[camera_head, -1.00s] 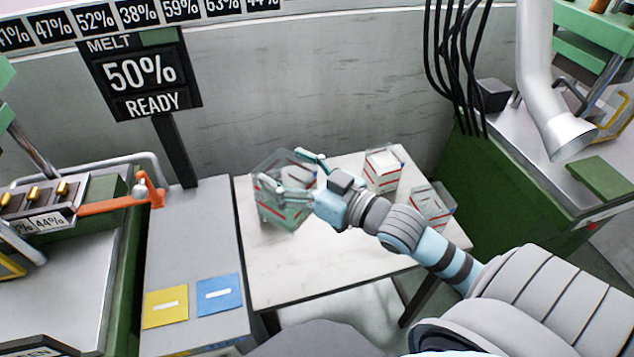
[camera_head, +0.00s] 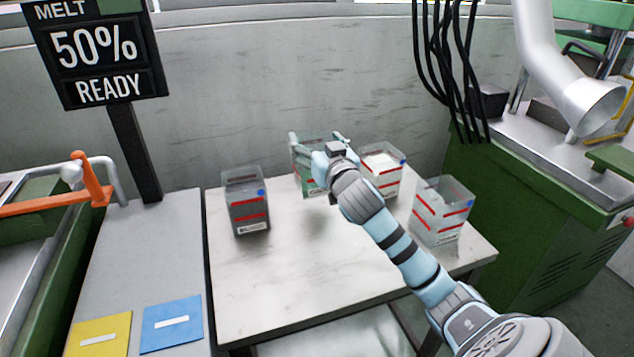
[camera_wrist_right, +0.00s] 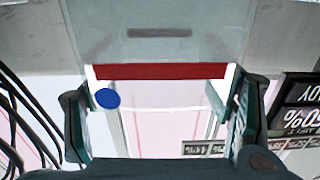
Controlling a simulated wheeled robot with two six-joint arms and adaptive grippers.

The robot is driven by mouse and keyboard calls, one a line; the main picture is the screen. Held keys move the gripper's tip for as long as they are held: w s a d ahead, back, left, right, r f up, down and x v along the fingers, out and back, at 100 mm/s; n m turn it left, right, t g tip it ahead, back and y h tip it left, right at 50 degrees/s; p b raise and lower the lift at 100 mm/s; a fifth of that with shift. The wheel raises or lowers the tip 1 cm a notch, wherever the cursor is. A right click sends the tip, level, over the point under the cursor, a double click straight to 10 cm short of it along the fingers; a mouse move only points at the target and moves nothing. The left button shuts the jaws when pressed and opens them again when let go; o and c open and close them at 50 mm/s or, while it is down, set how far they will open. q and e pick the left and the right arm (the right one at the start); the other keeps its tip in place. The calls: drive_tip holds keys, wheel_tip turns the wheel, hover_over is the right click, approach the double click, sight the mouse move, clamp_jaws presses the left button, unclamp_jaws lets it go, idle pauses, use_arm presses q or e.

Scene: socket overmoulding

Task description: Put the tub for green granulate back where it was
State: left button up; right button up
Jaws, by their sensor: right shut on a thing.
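The tub for green granulate (camera_head: 308,180) is a clear, green-tinted box near the back of the white table, partly hidden by my right gripper (camera_head: 318,143). My right gripper is shut on its upper part. A shadow on the tabletop in front of it suggests the tub is held above the table. In the right wrist view the tub wall (camera_wrist_right: 160,45) with a red stripe lies between the fingers (camera_wrist_right: 160,105). My left gripper is not in view.
On the table (camera_head: 290,290) a dark-filled tub (camera_head: 246,205) stands to the left. A white-filled tub (camera_head: 382,170) stands close on the right, and another clear tub (camera_head: 440,215) is at the right edge. The front middle is bare. A wall (camera_head: 260,90) is behind.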

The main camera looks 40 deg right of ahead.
sight(308, 188)
wheel_tip(308, 188, down, 5)
drive_tip(key=shift+s+r+b, duration=0.1)
drive_tip(key=shift+b, duration=0.85)
drive_tip(key=shift+f+b, duration=0.35)
drive_tip(key=shift+f, duration=0.65)
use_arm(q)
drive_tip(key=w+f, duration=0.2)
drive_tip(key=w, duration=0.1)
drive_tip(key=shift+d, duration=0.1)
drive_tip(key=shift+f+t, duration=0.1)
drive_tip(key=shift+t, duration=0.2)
use_arm(e)
drive_tip(key=o, duration=2)
drive_tip(key=shift+c, duration=0.2)
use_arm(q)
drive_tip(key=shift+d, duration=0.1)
